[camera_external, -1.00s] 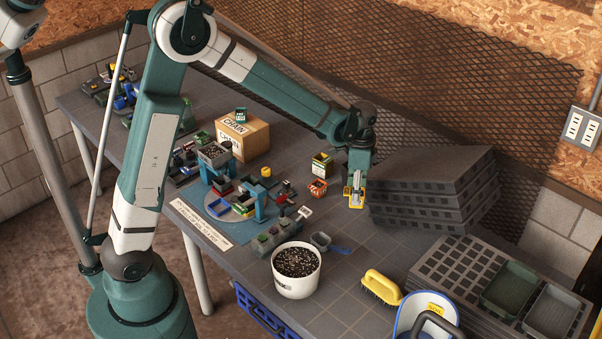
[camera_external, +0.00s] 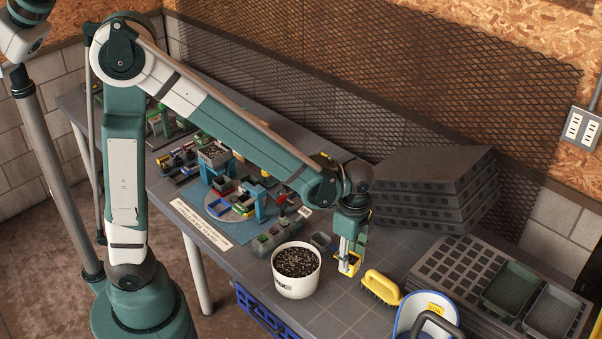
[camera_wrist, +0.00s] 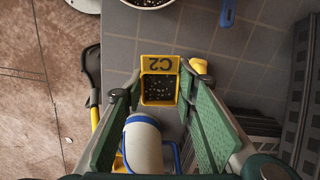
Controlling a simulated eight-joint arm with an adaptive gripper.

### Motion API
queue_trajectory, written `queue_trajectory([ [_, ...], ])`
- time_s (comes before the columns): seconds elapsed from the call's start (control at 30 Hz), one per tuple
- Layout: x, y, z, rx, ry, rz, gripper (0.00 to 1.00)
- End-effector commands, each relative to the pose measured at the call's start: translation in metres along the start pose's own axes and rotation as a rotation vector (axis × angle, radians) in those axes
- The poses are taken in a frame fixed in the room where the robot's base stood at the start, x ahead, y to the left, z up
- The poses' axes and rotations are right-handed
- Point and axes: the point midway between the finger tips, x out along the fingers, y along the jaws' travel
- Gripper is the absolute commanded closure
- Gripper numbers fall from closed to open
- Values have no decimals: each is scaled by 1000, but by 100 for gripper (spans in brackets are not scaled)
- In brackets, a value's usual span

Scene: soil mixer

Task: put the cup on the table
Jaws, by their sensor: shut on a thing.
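The cup is a small yellow square cup (camera_external: 348,264) with dark, white-speckled soil in it. In the wrist view the cup (camera_wrist: 159,64) shows a "C2" label and sits between the two green fingers. My gripper (camera_external: 347,258) points down and is shut on the cup, close over the grey tiled table (camera_external: 335,310). I cannot tell whether the cup's base touches the table. The finger and wrist hide part of the cup in the external view.
A white bucket of soil (camera_external: 296,285) stands left of the cup. A yellow brush (camera_external: 381,287) lies close on its right. Stacked black trays (camera_external: 430,190) stand behind. The table in front of the cup is clear.

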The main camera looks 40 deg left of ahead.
Motion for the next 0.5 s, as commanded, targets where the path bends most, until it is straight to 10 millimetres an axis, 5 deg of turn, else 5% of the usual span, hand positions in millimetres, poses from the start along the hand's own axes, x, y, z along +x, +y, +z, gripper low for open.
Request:
queue_trajectory([
  [0.2,6,41,-8,81,0,0,82],
  [0.5,10,74,-12,149,0,0,82],
])
